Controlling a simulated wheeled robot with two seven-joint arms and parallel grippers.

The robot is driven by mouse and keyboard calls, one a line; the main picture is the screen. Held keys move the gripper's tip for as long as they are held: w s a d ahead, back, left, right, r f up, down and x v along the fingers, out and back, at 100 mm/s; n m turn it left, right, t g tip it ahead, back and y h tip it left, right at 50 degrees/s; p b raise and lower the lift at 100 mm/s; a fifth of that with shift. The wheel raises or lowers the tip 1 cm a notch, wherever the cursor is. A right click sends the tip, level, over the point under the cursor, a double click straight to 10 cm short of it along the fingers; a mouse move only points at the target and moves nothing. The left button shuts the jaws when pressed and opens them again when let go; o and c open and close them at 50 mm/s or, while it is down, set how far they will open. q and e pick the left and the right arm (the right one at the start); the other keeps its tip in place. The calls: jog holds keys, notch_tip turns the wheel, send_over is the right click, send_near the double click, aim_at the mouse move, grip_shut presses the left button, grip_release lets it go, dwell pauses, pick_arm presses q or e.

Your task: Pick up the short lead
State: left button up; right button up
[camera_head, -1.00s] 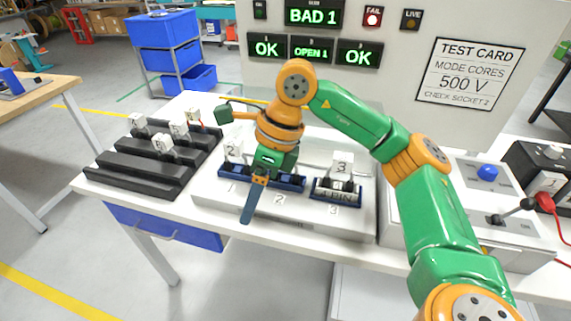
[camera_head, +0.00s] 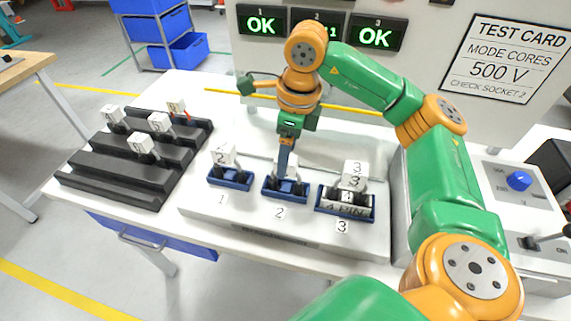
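My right gripper (camera_head: 284,172) points straight down at socket 2 (camera_head: 285,188), in front of the white tagged plug (camera_head: 292,163) there. Its fingers are seen edge-on, so I cannot tell if they are apart or gripping. Socket 1 (camera_head: 230,179) holds a white plug tagged 2 (camera_head: 223,156). Socket 3 (camera_head: 345,204) holds white blocks tagged 3 and 4 (camera_head: 354,174). Several white-tagged leads, such as the one at the front (camera_head: 141,143), stand in the black rack (camera_head: 110,178). I cannot tell which is the short lead. My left gripper is out of view.
Screens read OK over socket 1 (camera_head: 262,20) and socket 3 (camera_head: 376,33); the middle one is partly hidden by my arm. A test card (camera_head: 505,60) reads 500 V. A tester with a blue knob (camera_head: 519,181) stands at right. Blue drawers (camera_head: 165,28) stand behind.

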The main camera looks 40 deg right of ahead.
notch_tip(320, 180, down, 2)
jog(key=shift+f, duration=0.2)
jog(key=shift+w+d+f, duration=0.15)
jog(key=shift+w+f, duration=0.15)
jog(key=shift+w, duration=0.05)
jog(key=shift+s+r, duration=0.1)
jog(key=shift+s, duration=0.05)
jog(key=c, duration=0.9)
grip_shut()
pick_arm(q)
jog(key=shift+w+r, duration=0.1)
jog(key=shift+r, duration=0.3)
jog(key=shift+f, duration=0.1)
pick_arm(e)
jog(key=shift+r, duration=0.1)
